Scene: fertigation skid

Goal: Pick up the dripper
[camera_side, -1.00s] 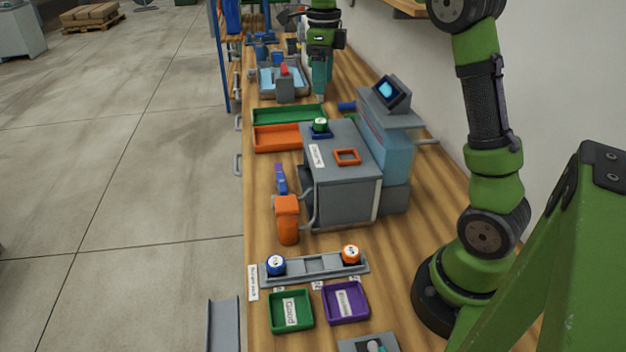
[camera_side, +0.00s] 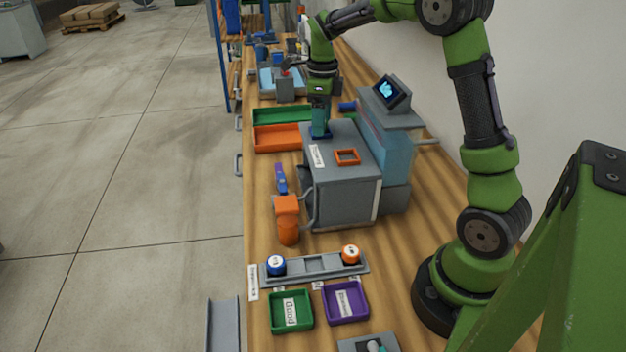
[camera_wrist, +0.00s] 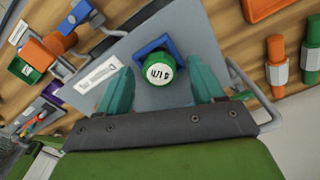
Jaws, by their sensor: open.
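The green dripper (camera_wrist: 159,70), a small round piece with a white printed top, sits at the blue square holder (camera_wrist: 153,43) on the grey machine's top in the wrist view. My gripper (camera_wrist: 160,82) is open, with one teal finger on each side of the dripper. I cannot tell whether the fingers touch it. In the side view my gripper (camera_side: 319,132) points down over the far left corner of the grey machine (camera_side: 343,188) and hides the dripper. Part of the blue holder (camera_side: 322,138) shows at the fingertips.
An orange square frame (camera_side: 347,157) lies on the machine top. A screen (camera_side: 391,92) stands to its right. Orange (camera_side: 277,139) and green trays (camera_side: 283,114) lie behind. In front are a grey rack (camera_side: 316,267) with blue and orange drippers, a green tray (camera_side: 291,325) and a purple tray (camera_side: 345,317).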

